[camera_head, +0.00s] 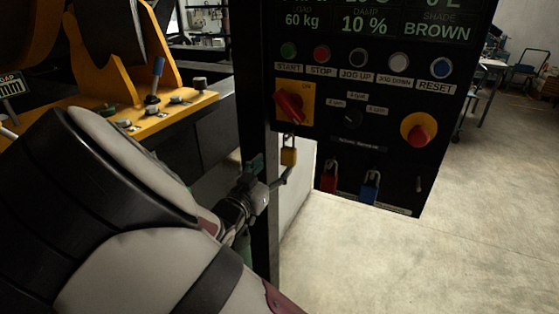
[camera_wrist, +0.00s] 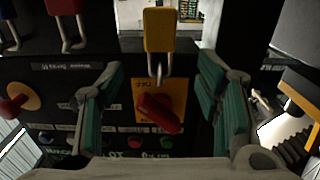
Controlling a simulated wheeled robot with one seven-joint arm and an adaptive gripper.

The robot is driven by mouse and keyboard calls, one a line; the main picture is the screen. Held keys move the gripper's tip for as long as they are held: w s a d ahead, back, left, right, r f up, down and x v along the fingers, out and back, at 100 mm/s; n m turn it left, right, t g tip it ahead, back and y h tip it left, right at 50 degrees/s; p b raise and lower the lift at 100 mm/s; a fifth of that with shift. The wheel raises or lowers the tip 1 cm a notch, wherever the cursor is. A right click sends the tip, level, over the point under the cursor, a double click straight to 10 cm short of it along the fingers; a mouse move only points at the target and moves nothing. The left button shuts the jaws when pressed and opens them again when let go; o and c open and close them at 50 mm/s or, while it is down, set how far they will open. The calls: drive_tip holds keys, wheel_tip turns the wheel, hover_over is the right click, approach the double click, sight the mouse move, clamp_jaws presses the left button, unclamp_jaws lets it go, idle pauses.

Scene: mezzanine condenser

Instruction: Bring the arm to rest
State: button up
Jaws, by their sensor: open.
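My arm fills the lower left of the head view. My gripper (camera_head: 270,173) is just left of and below the yellow padlock (camera_head: 288,156). In the wrist view my gripper (camera_wrist: 160,90) is open, with green-padded fingers wide apart. The picture there is upside down, and the padlock (camera_wrist: 159,30) and the red rotary switch (camera_wrist: 158,112) show in the gap between the fingers. The padlock hangs by its shackle at the switch's yellow plate, and neither finger visibly touches it. The red switch (camera_head: 290,105) also shows in the head view.
The black control panel (camera_head: 350,180) has a row of buttons, a red emergency stop (camera_head: 419,130), and red (camera_head: 329,177) and blue (camera_head: 370,187) padlocks hanging low. A dark post (camera_head: 258,100) stands beside my gripper. A yellow machine (camera_head: 150,125) is at left. Floor (camera_head: 480,240) is clear at right.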

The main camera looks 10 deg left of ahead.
drive_tip(key=s+d+r+n+g+y, duration=0.2)
drive_tip(key=s+d+r+g+y, duration=0.4)
drive_tip(key=d+r+g+y, duration=0.35)
drive_tip(key=s+d+r+n+g+h, duration=0.1)
drive_tip(key=s+d+r, duration=0.1)
drive_tip(key=s+d, duration=0.7)
drive_tip(key=s+d+r+n+g+h, duration=0.1)
drive_tip(key=s+d+h, duration=0.1)
drive_tip(key=s+d, duration=0.7)
drive_tip(key=s, duration=0.8)
drive_tip(key=shift+s+r, duration=0.3)
drive_tip(key=shift+r, duration=0.05)
idle(0.6)
